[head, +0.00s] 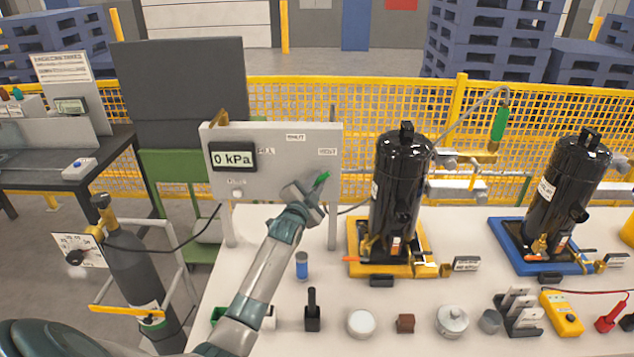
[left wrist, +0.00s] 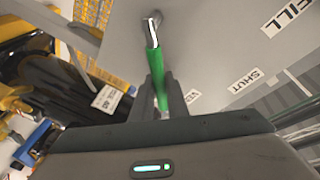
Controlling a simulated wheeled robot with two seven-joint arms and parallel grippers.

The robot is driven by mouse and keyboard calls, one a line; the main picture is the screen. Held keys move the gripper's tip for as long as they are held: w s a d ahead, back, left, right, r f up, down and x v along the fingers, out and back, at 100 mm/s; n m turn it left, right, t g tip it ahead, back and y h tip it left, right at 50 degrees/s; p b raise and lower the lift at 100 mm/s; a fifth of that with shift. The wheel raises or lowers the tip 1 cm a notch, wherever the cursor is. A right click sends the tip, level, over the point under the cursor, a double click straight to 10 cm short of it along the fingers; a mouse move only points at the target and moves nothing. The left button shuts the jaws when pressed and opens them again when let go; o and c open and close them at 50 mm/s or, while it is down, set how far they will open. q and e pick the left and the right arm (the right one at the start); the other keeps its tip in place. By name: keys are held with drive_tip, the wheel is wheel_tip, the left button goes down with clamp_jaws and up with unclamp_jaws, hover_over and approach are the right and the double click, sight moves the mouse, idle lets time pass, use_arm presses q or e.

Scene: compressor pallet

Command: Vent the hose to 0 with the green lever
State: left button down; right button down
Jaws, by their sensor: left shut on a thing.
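The green lever (head: 321,180) is on the front of a grey panel (head: 290,155) in the head view. The panel's display (head: 233,158) reads 0 kPa. My left gripper (head: 308,192) is at the lever. In the left wrist view the green lever (left wrist: 155,72) runs from its metal pivot down between the fingers of my left gripper (left wrist: 160,98), which is shut on it. My right gripper is not in view.
A black compressor (head: 400,185) on a yellow tray stands right of the panel, with another black compressor (head: 567,195) on a blue tray beyond. Several small parts, a yellow meter (head: 561,313) and a round canister (head: 452,320) lie along the table front. A gas cylinder (head: 138,270) stands at left.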

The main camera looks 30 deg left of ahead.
use_arm(q)
drive_tip(key=shift+a+r, duration=0.1)
drive_tip(key=n, duration=0.1)
drive_tip(key=s+a+r+n+t+b, duration=0.1)
drive_tip(key=n, duration=0.1)
drive_tip(key=a+n+y+b, duration=0.1)
drive_tip(key=n, duration=0.1)
drive_tip(key=shift+s+a+r, duration=0.1)
drive_tip(key=shift+s+r, duration=0.15)
drive_tip(key=shift+r, duration=0.1)
drive_tip(key=shift+s+a+r+n+t+y+b, duration=0.15)
drive_tip(key=shift+s+a+n+y+b, duration=0.25)
drive_tip(key=shift+n, duration=0.6)
drive_tip(key=shift+s+a+r+n+t+y+b, duration=0.2)
drive_tip(key=shift+a+n+b, duration=0.25)
drive_tip(key=shift+n, duration=0.55)
drive_tip(key=shift+s+a+r+n+t+y+b, duration=0.2)
drive_tip(key=shift+a+n, duration=0.4)
drive_tip(key=shift+n, duration=0.4)
drive_tip(key=shift+s, duration=0.1)
drive_tip(key=c, duration=1.7)
unclamp_jaws()
drive_tip(key=shift+c, duration=0.2)
drive_tip(key=shift+f, duration=0.1)
